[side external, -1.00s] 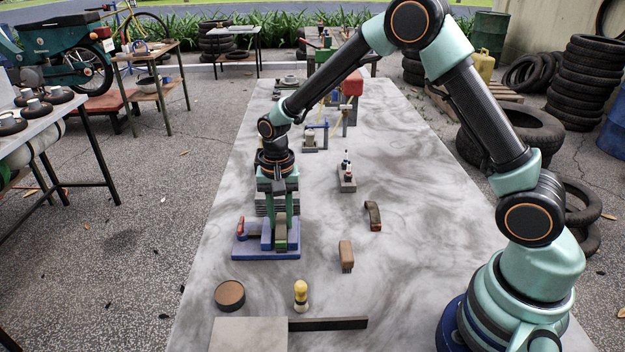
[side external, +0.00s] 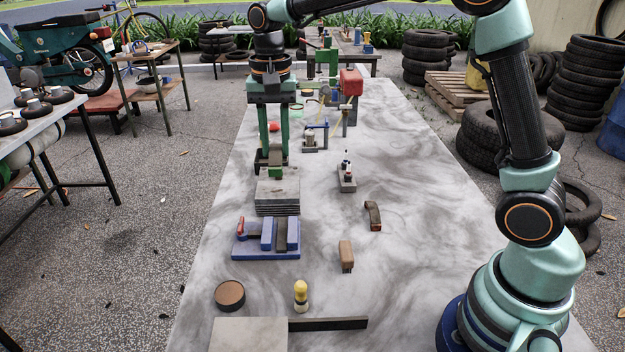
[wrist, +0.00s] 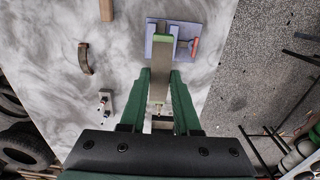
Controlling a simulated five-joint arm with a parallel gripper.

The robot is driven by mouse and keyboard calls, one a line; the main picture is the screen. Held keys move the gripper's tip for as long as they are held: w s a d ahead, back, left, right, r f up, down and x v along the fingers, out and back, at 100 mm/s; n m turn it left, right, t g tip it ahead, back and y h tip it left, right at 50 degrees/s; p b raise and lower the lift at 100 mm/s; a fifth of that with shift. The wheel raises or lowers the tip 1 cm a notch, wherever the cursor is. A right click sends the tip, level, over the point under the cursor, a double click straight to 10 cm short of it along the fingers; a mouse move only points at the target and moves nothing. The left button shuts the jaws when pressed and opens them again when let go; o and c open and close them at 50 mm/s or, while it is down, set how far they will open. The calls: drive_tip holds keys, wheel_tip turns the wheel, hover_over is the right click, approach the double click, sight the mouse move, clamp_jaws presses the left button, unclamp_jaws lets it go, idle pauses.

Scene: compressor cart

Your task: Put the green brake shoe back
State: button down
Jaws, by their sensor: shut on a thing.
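My gripper (side external: 271,158) is shut and held above the bench, just behind the grey plate stack in the side external view. It holds the green brake shoe (side external: 275,172), of which only a small green part shows there below the fingers. In the wrist view the brake shoe (wrist: 159,78) is a long greyish strip with a green far end, between my two green fingers. A blue fixture (side external: 265,254) with upright blue blocks, a dark slot or block between them and a red lever stands nearer the side camera, apart from my gripper.
The plate stack (side external: 277,197) lies between my gripper and the fixture. A dark curved shoe (side external: 374,215), a brown brush (side external: 346,256), a small grey block with posts (side external: 347,178), a round brown tin (side external: 230,295) and a yellow-handled brush (side external: 301,295) stand about. The right bench is mostly clear.

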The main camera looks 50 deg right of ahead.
drive_tip(key=shift+r, duration=0.55)
drive_tip(key=shift+d+r, duration=0.2)
drive_tip(key=shift+d, duration=0.15)
drive_tip(key=s+d+f, duration=0.1)
drive_tip(key=s+d, duration=0.2)
drive_tip(key=d, duration=0.5)
drive_tip(key=s+d+f, duration=0.1)
drive_tip(key=s+d, duration=0.1)
drive_tip(key=d, duration=0.5)
drive_tip(key=f, duration=1.5)
drive_tip(key=shift+s+d+f, duration=0.1)
drive_tip(key=shift+s+f, duration=0.15)
drive_tip(key=shift+f, duration=2.35)
drive_tip(key=shift+f, duration=0.1)
drive_tip(key=c, duration=0.6)
unclamp_jaws()
drive_tip(key=shift+c, duration=0.2)
